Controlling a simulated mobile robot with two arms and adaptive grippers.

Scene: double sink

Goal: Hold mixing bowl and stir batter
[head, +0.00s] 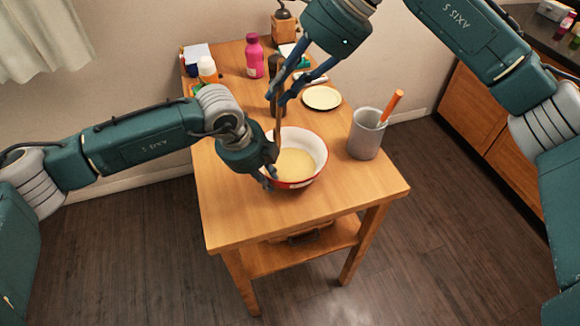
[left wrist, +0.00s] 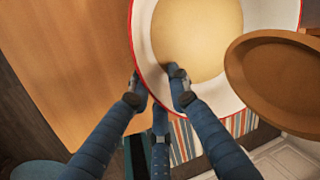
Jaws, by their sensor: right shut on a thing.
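The mixing bowl (head: 318,150), white inside with a red rim, sits on the wooden table with pale batter (head: 296,164) in it. My left gripper (head: 269,174) is at its left rim. In the left wrist view its fingers (left wrist: 157,85) straddle the rim of the bowl (left wrist: 288,12), one finger inside; how firmly they close is unclear. My right gripper (head: 278,100) is shut on a brown spoon (head: 277,128) that hangs down over the bowl's left side. A brown rounded part, apparently the spoon's head (left wrist: 270,80), looms close in the left wrist view, seemingly above the batter.
A grey cylinder holder (head: 366,140) with an orange-handled tool (head: 393,104) stands right of the bowl. A cream plate (head: 321,98), a pink bottle (head: 254,58) and a white-and-orange container (head: 208,70) are farther back. The table front (head: 320,215) is clear.

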